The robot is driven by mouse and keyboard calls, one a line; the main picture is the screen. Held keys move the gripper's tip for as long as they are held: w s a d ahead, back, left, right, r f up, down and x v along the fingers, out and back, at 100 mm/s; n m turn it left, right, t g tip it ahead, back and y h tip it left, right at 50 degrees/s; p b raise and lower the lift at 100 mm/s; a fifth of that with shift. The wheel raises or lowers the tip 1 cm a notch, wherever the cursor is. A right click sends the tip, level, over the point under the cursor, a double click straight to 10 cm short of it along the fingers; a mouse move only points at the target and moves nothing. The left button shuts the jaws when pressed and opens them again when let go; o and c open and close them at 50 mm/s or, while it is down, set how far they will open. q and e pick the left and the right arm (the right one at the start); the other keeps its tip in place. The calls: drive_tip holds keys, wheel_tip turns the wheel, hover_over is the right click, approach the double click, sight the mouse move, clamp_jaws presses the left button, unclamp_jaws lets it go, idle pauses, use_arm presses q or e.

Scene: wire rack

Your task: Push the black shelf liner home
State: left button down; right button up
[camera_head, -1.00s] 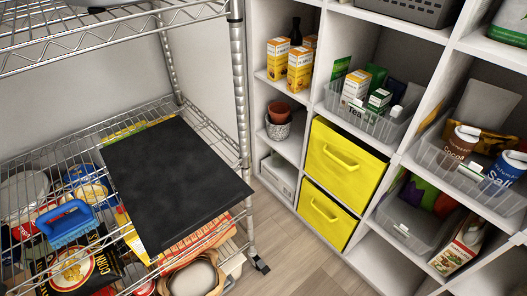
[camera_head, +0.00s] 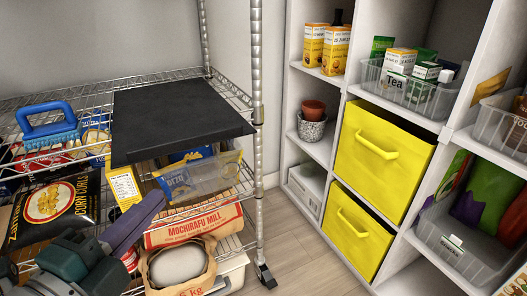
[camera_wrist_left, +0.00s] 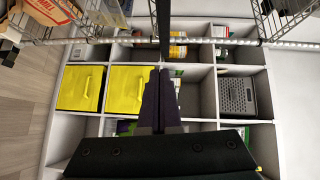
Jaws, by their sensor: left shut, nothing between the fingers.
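The black shelf liner (camera_head: 175,112) lies flat on the upper wire shelf of the rack, towards its right end, beside the corner post. Its front edge is at the front of the shelf; I cannot tell exactly how far it overhangs. My left gripper (camera_head: 150,205) comes in from the lower left of the head view, shut and empty. Its fingertips are in front of and below the liner's front edge, apart from it in the picture. The wrist view shows the closed fingers (camera_wrist_left: 159,85) with the white cubby unit behind. My right gripper is not in view.
A blue brush (camera_head: 50,128) and a black snack bag (camera_head: 52,208) are left of the liner. Yellow bins (camera_head: 380,150) fill cubbies further right; floor between is clear.

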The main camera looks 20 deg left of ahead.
sight(175, 135)
use_arm(q)
drive_tip(key=shift+m+t, duration=0.4)
drive_tip(key=shift+m, duration=0.3)
drive_tip(key=w+b, duration=0.1)
drive_tip(key=w, duration=0.2)
drive_tip(key=w+a+b, duration=0.1)
drive_tip(key=w, duration=0.3)
drive_tip(key=w+a+f+b, duration=0.1)
drive_tip(key=w, duration=0.3)
drive_tip(key=shift+w+a, duration=0.25)
drive_tip(key=shift+w+a+r, duration=0.1)
drive_tip(key=shift+w+a, duration=0.25)
drive_tip(key=shift+a, duration=0.1)
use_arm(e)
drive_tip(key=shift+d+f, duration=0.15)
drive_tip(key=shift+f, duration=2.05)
use_arm(q)
drive_tip(key=w+a+b, duration=0.2)
drive_tip(key=a, duration=0.1)
drive_tip(key=w+a+b, duration=0.2)
drive_tip(key=w+a, duration=0.1)
drive_tip(key=shift+w+a, duration=0.35)
drive_tip(key=shift+w+a+b, duration=0.15)
drive_tip(key=shift+a+b, duration=0.05)
drive_tip(key=shift+b, duration=0.1)
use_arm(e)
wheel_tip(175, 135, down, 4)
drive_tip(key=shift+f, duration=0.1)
